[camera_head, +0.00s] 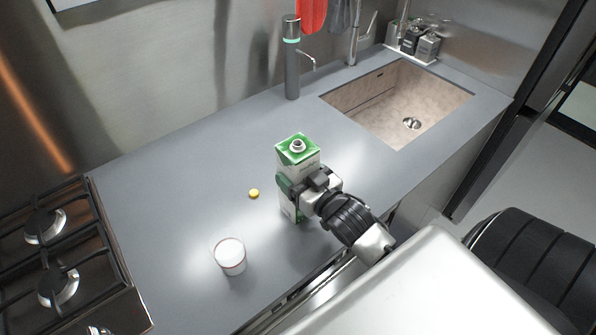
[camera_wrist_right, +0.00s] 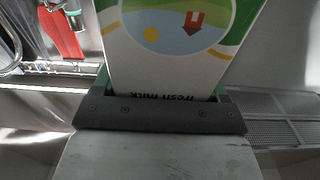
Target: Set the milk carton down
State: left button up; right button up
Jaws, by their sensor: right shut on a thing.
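The green and white milk carton (camera_head: 298,160) is upright over the grey counter, with an uncapped-looking round spout on its top. My right gripper (camera_head: 300,188) is shut on the carton around its middle. In the right wrist view the carton (camera_wrist_right: 180,60) fills the space just beyond my gripper (camera_wrist_right: 160,103), with printed "fresh milk" lettering showing. I cannot tell whether the carton's base touches the counter. My left gripper is not in view.
A glass of white liquid (camera_head: 230,257) stands at the front of the counter (camera_head: 170,180). A small yellow cap (camera_head: 254,193) lies left of the carton. A gas stove (camera_head: 60,262) is at left, a sink (camera_head: 400,105) at back right, and a dark cylinder dispenser (camera_head: 292,70) behind.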

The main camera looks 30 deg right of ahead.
jog(key=o, duration=1.3)
jog(key=shift+f, duration=0.1)
jog(key=shift+c, duration=0.2)
jog(key=s+d+b, duration=0.1)
jog(key=s+b, duration=0.2)
jog(key=s, duration=0.9)
